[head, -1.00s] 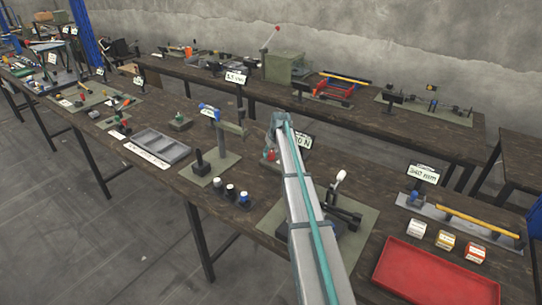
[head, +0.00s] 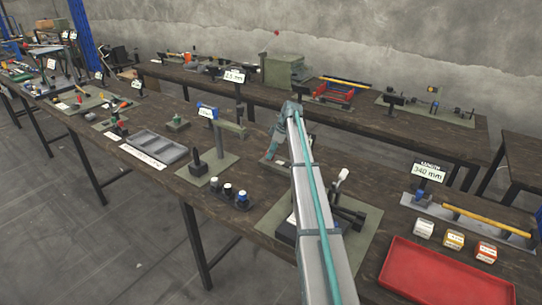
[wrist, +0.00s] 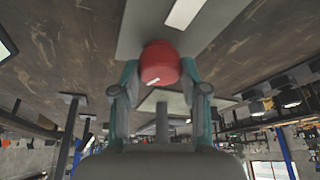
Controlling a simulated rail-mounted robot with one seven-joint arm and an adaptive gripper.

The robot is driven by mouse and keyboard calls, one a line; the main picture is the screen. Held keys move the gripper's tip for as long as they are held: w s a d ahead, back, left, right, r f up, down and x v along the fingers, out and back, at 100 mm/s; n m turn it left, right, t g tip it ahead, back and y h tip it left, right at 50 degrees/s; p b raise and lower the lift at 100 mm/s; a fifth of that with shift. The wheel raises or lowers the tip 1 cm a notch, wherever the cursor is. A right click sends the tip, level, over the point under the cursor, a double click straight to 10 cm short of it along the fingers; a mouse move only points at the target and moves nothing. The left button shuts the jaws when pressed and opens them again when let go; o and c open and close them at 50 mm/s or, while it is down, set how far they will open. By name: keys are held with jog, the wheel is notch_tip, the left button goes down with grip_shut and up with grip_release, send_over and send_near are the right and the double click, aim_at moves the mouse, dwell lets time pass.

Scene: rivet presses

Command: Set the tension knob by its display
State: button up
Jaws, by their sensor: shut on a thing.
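The red knob (wrist: 160,58) sits between the two fingertips of my gripper (wrist: 160,70) in the wrist view. It has a small white pointer mark on its near side. My gripper is shut on it, one finger on each side. In the head view my gripper (head: 274,146) is low over the middle of the near bench, partly hidden by my own arm. The knob cannot be made out there. The tension display is hidden behind my arm in the head view, so its reading cannot be seen. A grey plate (wrist: 133,32) lies by the knob in the wrist view.
A post fixture (head: 215,165) stands left of my gripper, with several capped knobs (head: 235,194) in front. A lever device (head: 338,190) is close to the right of my arm. A red tray (head: 440,272) and a 340 mm length display (head: 429,171) are further right.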

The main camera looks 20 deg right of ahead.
aim_at(281, 158)
jog(key=shift+w+n+g+b, duration=0.1)
jog(key=shift+n+g+b, duration=0.65)
jog(key=shift+n, duration=1.15)
jog(key=o, duration=1.1)
jog(key=shift+y, duration=0.3)
jog(key=shift+o, duration=0.2)
jog(key=v, duration=1.2)
